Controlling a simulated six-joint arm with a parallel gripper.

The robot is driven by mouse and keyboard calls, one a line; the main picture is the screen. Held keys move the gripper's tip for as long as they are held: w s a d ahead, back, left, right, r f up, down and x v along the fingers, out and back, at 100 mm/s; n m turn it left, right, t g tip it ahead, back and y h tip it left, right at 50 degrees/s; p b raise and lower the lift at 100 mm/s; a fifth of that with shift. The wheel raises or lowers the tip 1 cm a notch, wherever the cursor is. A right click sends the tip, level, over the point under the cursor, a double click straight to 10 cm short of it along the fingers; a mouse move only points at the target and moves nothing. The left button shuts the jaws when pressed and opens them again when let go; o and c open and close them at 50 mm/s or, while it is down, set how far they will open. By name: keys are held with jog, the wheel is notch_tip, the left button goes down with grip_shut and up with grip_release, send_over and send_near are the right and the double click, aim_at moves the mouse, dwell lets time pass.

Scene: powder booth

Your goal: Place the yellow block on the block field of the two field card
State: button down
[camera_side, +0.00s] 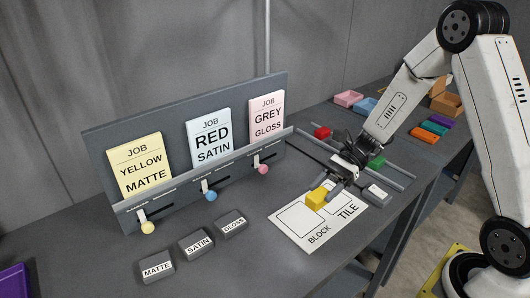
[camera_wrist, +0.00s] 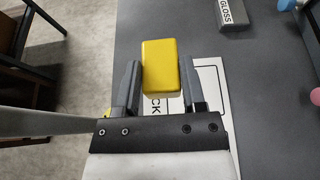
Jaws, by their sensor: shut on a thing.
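The yellow block (camera_side: 316,199) is held between the fingers of my gripper (camera_side: 332,190), which is shut on it. In the wrist view the yellow block (camera_wrist: 162,66) sits between the two dark fingers of my gripper (camera_wrist: 161,75). The white two field card (camera_side: 293,233) lies on the table, with outlined fields labelled BLOCK and TILE. In the side view the block overlaps the card near the border between its fields; the gap below it is hard to judge. In the wrist view the card (camera_wrist: 211,73) is partly hidden under the block and gripper.
MATTE (camera_side: 157,268), SATIN (camera_side: 195,244) and GLOSS (camera_side: 231,227) blocks stand left of the card. A board with job cards (camera_side: 140,166) rises behind. The table's front edge is close to the card.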

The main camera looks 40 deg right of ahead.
send_over(305, 215)
jog(key=shift+s+f, duration=0.15)
jog(key=shift+f, duration=1.1)
jog(key=shift+s+f, duration=0.1)
jog(key=shift+f, duration=1.15)
jog(key=shift+f, duration=0.1)
jog(key=shift+w+f, duration=0.25)
jog(key=shift+f, duration=1.5)
jog(key=shift+c, duration=0.9)
grip_release()
jog(key=shift+f, duration=0.15)
jog(key=shift+r, duration=0.2)
jog(key=v, duration=1.2)
jog(key=shift+d+f, duration=0.1)
